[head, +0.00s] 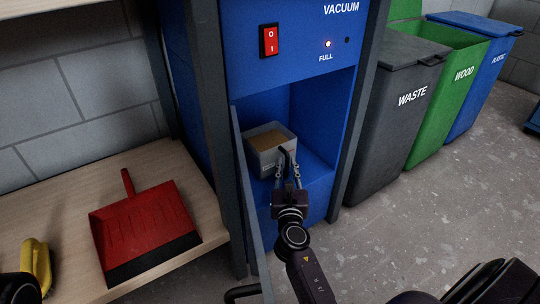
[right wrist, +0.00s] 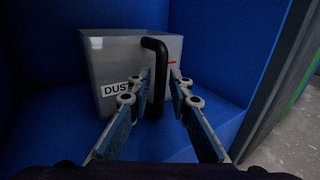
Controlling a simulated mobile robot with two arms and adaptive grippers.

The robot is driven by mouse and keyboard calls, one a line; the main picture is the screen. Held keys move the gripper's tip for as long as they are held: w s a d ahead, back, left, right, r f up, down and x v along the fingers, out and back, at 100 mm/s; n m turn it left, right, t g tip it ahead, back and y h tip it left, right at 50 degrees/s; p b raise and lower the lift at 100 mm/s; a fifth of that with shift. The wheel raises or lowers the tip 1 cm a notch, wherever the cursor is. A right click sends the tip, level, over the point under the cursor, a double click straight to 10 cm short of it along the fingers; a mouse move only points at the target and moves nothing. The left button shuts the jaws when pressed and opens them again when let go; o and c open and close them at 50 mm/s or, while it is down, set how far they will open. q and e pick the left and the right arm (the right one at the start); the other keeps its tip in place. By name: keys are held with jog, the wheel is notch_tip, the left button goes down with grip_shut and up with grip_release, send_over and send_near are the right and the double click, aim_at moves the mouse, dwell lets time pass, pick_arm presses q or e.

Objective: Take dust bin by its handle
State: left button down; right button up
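The dust bin (head: 270,160) is a grey box, open at the top with brown dust inside. It sits in the lower blue compartment of the vacuum cabinet. In the right wrist view its front (right wrist: 112,68) bears a partly hidden "DUST" label. Its black bent handle (right wrist: 157,65) stands out toward me; it also shows in the head view (head: 288,156). My right gripper (head: 287,178) is at the handle. In the wrist view its fingers (right wrist: 160,82) are open, one on each side of the handle's upright part. I cannot tell whether either touches it. My left gripper is not in view.
The cabinet's door (head: 247,190) stands open left of my right arm. A red dustpan (head: 145,230) and a yellow object (head: 38,265) lie on the wooden bench at left. Waste (head: 392,100), wood (head: 440,95) and plastic (head: 478,75) bins stand at right. Floor before them is clear.

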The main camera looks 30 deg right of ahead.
jog(key=shift+w+d, duration=0.2)
jog(key=shift+w, duration=0.15)
jog(key=shift+c, duration=0.4)
grip_shut()
jog(key=shift+r, duration=0.15)
jog(key=shift+r, duration=0.1)
